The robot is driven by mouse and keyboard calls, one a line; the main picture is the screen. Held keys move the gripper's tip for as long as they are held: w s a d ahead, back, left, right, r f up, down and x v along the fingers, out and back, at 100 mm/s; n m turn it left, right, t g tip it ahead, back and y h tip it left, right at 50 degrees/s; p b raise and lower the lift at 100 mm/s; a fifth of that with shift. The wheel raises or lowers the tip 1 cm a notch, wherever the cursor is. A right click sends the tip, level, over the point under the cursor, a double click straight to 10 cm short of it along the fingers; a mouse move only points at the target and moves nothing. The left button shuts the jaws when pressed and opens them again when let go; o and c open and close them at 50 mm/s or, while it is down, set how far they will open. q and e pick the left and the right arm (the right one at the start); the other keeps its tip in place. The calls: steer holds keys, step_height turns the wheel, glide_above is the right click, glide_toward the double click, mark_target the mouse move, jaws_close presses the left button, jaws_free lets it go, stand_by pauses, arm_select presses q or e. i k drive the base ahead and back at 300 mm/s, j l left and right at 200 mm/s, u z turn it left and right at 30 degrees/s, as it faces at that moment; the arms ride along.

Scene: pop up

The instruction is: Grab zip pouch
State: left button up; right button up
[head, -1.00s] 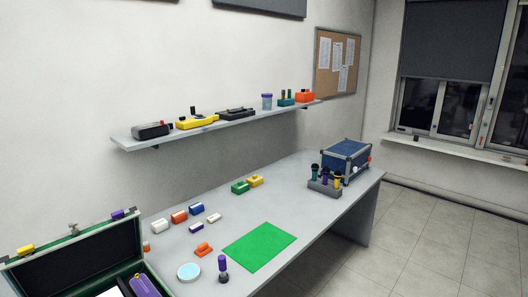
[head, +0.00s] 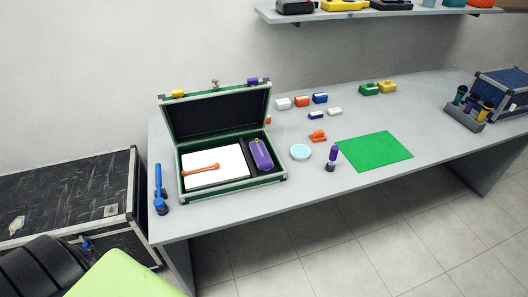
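No thing in view is clearly a zip pouch. A purple rounded object (head: 262,155) lies in the right compartment of an open case (head: 233,188) on the table; I cannot tell whether it is the pouch. A white flat sheet (head: 215,167) fills the case's left compartment, with an orange tool (head: 201,168) on it. The case lid (head: 215,106) stands raised at the back. A black ribbed object (head: 40,268) at the lower left is cut off by the frame, and I cannot tell what it is. Neither of my grippers is in view.
The grey table (head: 335,188) holds a blue upright tool (head: 159,188), a round light-blue dish (head: 300,152), a purple-topped tool (head: 331,158), a green mat (head: 375,151) and several small blocks. A black trunk (head: 65,200) stands left. A lime-green surface (head: 125,277) fills the bottom left.

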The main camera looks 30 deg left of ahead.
mark_target(263, 161)
steer(key=i+l+u, duration=0.15)
steer(key=u, duration=0.3)
steer(key=i+l+u, duration=0.1)
steer(key=l+u, duration=0.25)
steer(key=u, duration=0.15)
steer(key=l+u, duration=0.3)
steer(key=u, duration=0.15)
steer(key=i, duration=0.05)
